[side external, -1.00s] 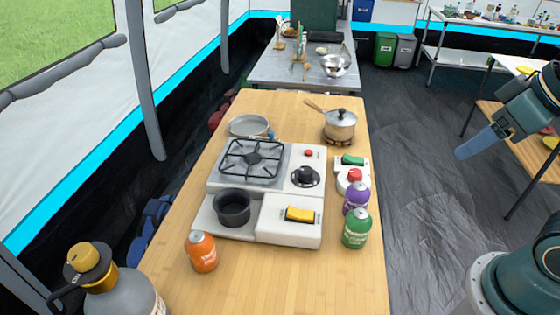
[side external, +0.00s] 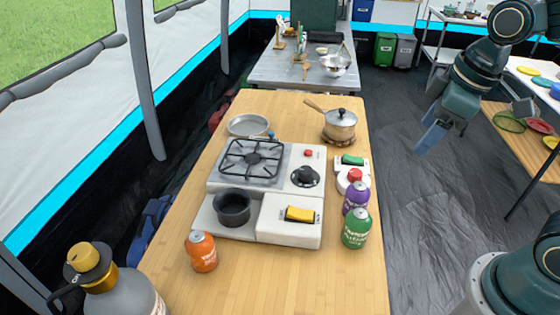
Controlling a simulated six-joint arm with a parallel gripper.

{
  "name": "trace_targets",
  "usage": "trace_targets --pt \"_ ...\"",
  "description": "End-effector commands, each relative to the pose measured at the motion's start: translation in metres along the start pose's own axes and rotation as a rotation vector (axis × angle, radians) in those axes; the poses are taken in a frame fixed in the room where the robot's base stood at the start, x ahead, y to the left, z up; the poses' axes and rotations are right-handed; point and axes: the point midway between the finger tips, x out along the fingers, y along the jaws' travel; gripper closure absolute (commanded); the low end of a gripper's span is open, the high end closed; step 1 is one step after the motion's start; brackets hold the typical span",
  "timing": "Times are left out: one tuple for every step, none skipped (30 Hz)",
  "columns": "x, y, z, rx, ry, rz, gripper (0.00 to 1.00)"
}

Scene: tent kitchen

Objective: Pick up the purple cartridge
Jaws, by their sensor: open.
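The purple cartridge (side external: 356,198) stands upright on the wooden table, to the right of the camp stove. The green cartridge (side external: 356,229) stands just in front of it and hides part of its lower side. A white item with a red top (side external: 354,176) is close behind it. My gripper (side external: 433,137) is in the air beyond the table's right edge, up and to the right of the purple cartridge. Its blue fingers point down, and it is open and empty, well apart from the cartridge.
The stove (side external: 262,197) carries a dark pot (side external: 232,208) and a yellow piece (side external: 300,214). An orange cartridge (side external: 202,251) stands at front left. A lidded saucepan (side external: 340,124) and a metal pan (side external: 249,125) are behind. The table's front right (side external: 340,285) is clear.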

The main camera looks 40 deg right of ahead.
Motion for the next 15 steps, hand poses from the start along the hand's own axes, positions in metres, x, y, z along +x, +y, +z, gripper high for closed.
trace_targets --pt "0.008 0.002 -0.006 -0.039 -0.020 -0.011 0.35" --pt "0.012 0.004 -0.009 -0.063 -0.029 -0.016 0.35" --pt "0.018 0.005 -0.013 -0.096 -0.041 -0.023 0.35" --pt "0.022 0.007 -0.016 -0.121 -0.049 -0.028 0.35" --pt "0.027 0.008 -0.019 -0.147 -0.057 -0.034 0.35" --pt "0.034 0.010 -0.023 -0.180 -0.069 -0.043 0.35" --pt "0.039 0.011 -0.026 -0.205 -0.078 -0.049 0.35" --pt "0.044 0.012 -0.029 -0.229 -0.086 -0.056 0.35" --pt "0.051 0.013 -0.032 -0.263 -0.097 -0.065 0.35" --pt "0.056 0.014 -0.034 -0.287 -0.105 -0.072 0.35" --pt "0.061 0.015 -0.037 -0.312 -0.112 -0.079 0.35" --pt "0.069 0.016 -0.040 -0.345 -0.122 -0.089 0.35" --pt "0.075 0.017 -0.042 -0.370 -0.129 -0.097 0.35" --pt "0.080 0.018 -0.044 -0.395 -0.136 -0.105 0.35" --pt "0.088 0.019 -0.047 -0.428 -0.146 -0.116 0.35"
